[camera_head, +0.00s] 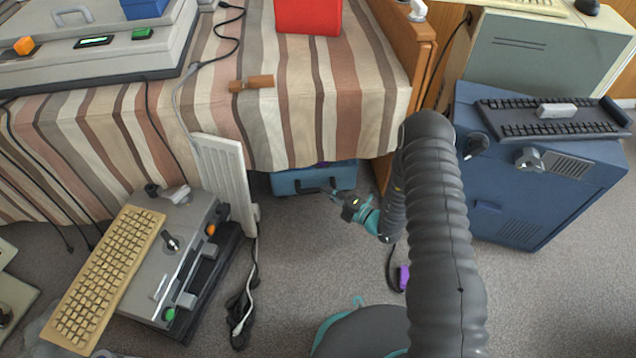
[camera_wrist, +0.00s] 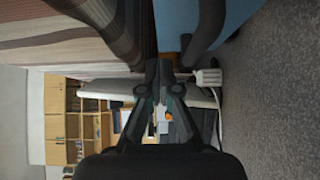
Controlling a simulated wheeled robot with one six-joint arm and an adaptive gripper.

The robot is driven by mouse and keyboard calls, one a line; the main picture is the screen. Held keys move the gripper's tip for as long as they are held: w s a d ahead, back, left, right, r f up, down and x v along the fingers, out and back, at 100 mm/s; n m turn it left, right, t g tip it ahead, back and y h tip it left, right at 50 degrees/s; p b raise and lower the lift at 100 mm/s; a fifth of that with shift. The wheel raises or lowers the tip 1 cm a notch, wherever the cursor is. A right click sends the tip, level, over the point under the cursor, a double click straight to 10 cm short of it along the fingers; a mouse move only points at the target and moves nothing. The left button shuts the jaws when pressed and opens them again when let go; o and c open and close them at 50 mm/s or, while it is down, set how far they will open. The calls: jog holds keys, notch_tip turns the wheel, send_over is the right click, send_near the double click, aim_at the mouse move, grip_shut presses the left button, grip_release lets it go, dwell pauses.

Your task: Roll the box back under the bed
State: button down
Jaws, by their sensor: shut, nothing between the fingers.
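The blue box (camera_head: 305,180) is on the floor under the hanging edge of the bed's striped cover (camera_head: 285,110). Its front, with a dark handle, shows; its back is hidden beneath the bed. My gripper (camera_head: 334,193) is low, just in front of the box's right part. In the wrist view, which is turned sideways, my gripper (camera_wrist: 165,68) is shut and empty, its fingertips close to the box (camera_wrist: 235,14) and a dark curved piece that looks like its handle. I cannot tell whether they touch.
A white panel heater (camera_head: 226,180) stands left of the box. A grey machine with a beige keyboard (camera_head: 105,275) is front left. A blue cabinet (camera_head: 535,190) stands right. Cables (camera_head: 243,305) lie on the carpet. A red case (camera_head: 308,15) is on the bed.

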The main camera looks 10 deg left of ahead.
jog(key=s+v, duration=0.1)
jog(key=v, duration=0.5)
jog(key=p, duration=0.6)
send_near(308, 172)
jog(key=s+a, duration=0.1)
jog(key=a, duration=0.4)
jog(key=w, duration=0.1)
jog(key=w+a, duration=0.1)
jog(key=shift+w+a+f, duration=0.2)
jog(key=shift+w, duration=0.2)
jog(key=shift+w+a, duration=0.15)
jog(key=shift+w, duration=0.3)
jog(key=shift+w+a+f+b, duration=0.15)
jog(key=shift+w+b, duration=0.3)
jog(key=shift+b, duration=0.35)
jog(key=shift+w+r, duration=0.2)
jog(key=shift+r, duration=0.05)
